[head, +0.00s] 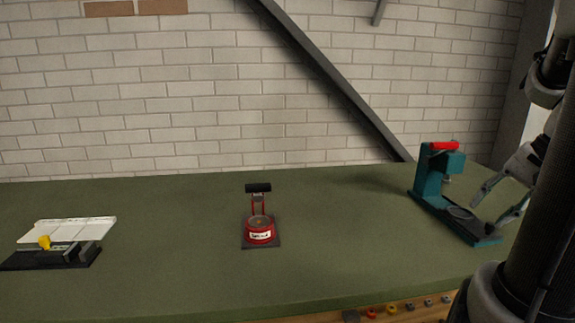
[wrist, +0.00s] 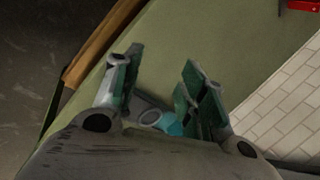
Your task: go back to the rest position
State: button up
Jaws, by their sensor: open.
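My gripper (head: 487,209) is at the right of the head view, with its fingers apart and nothing seen between them. It is beside the teal press-like device (head: 428,180) with a red top, close to its base. In the wrist view the two fingers (wrist: 160,90) stand apart. A teal and grey part of the device (wrist: 150,116) shows between and beyond them; whether they touch it I cannot tell.
A red round device (head: 259,232) with a black handle stands mid-table. A white-topped device (head: 66,231) with a yellow knob is at the left. The green table (head: 170,270) is clear between them. A brick wall (head: 200,90) stands behind.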

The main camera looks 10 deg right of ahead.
jog(key=s+a+r+n+h, duration=0.1)
jog(key=s+a+n, duration=0.1)
jog(key=a+n, duration=0.4)
jog(key=s+a+r+n+h, duration=0.1)
jog(key=a+r+n, duration=0.1)
jog(key=a+n, duration=0.3)
jog(key=shift+s+a+n+h, duration=0.35)
jog(key=shift+a+n+h, duration=0.05)
jog(key=shift+a, duration=1.25)
jog(key=shift+c, duration=0.4)
